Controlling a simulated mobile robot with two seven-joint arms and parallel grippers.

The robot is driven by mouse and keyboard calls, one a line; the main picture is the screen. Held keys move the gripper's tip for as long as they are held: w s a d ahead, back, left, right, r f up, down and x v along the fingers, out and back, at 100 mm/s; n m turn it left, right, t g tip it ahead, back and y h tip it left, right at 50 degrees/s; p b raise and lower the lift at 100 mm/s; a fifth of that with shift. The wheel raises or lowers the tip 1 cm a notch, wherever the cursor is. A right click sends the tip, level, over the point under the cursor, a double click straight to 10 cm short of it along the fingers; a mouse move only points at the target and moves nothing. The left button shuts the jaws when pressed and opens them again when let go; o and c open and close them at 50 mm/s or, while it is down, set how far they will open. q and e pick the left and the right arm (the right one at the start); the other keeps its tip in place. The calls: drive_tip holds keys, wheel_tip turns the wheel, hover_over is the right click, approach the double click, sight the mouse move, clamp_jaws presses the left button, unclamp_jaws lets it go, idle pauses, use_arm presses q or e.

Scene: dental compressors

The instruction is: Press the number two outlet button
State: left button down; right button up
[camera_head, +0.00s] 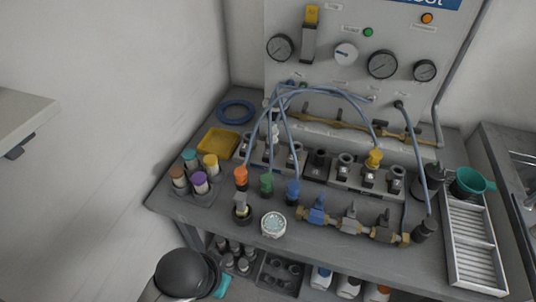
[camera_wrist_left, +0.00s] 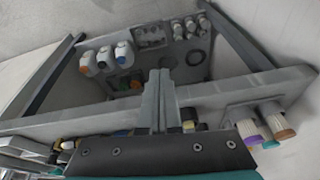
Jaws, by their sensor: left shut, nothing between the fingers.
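A white upright panel (camera_head: 313,75) stands at the back of the bench in the head view. It carries a green button (camera_head: 368,32), an orange button (camera_head: 427,18) and small labels too blurred to read. Grey outlet blocks (camera_head: 345,178) with dark fittings and blue hoses stand on the bench below it. I cannot tell which button is number two. My left gripper (camera_wrist_left: 162,82) is shut and empty in the left wrist view, with the bench edge and lower shelf behind it. I cannot make out its fingers in the head view. My right gripper is not in view.
The grey bench (camera_head: 335,245) holds a yellow tray (camera_head: 219,142), coloured-cap containers (camera_head: 200,182), a round gauge (camera_head: 273,224), blue-handled valves (camera_head: 318,212) and a white ribbed tray (camera_head: 470,245). Bottles (camera_head: 321,278) stand below. Blue hoses (camera_head: 325,92) arch before the panel. A wall closes the left.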

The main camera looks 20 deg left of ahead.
use_arm(q)
wheel_tip(320, 180, up, 4)
drive_tip(key=r, duration=0.1)
drive_tip(key=w+d+m+t+h, duration=0.1)
drive_tip(key=w+d+m, duration=0.1)
drive_tip(key=w+m, duration=0.3)
drive_tip(key=w+d+m+t+h, duration=0.1)
drive_tip(key=w+d+m, duration=0.1)
drive_tip(key=w+m, duration=0.4)
drive_tip(key=w+d+m+t+h, duration=0.1)
drive_tip(key=w+d+m, duration=0.1)
drive_tip(key=w+m, duration=0.4)
drive_tip(key=shift+w+d, duration=0.15)
drive_tip(key=shift+w, duration=1)
drive_tip(key=w+a+r+m, duration=0.2)
drive_tip(key=w+r+m, duration=0.1)
drive_tip(key=w+m, duration=0.5)
wheel_tip(320, 180, up, 5)
drive_tip(key=m+t, duration=0.2)
drive_tip(key=m, duration=0.2)
hover_over(268, 153)
drive_tip(key=shift+s+a+r, duration=0.15)
drive_tip(key=shift+s+a, duration=0.05)
drive_tip(key=shift+s, duration=0.05)
wheel_tip(268, 153, down, 8)
drive_tip(key=b, duration=0.7)
drive_tip(key=shift+r+b, duration=0.1)
drive_tip(key=shift+b, duration=0.3)
drive_tip(key=shift+f+b, duration=0.3)
drive_tip(key=shift+f, duration=0.25)
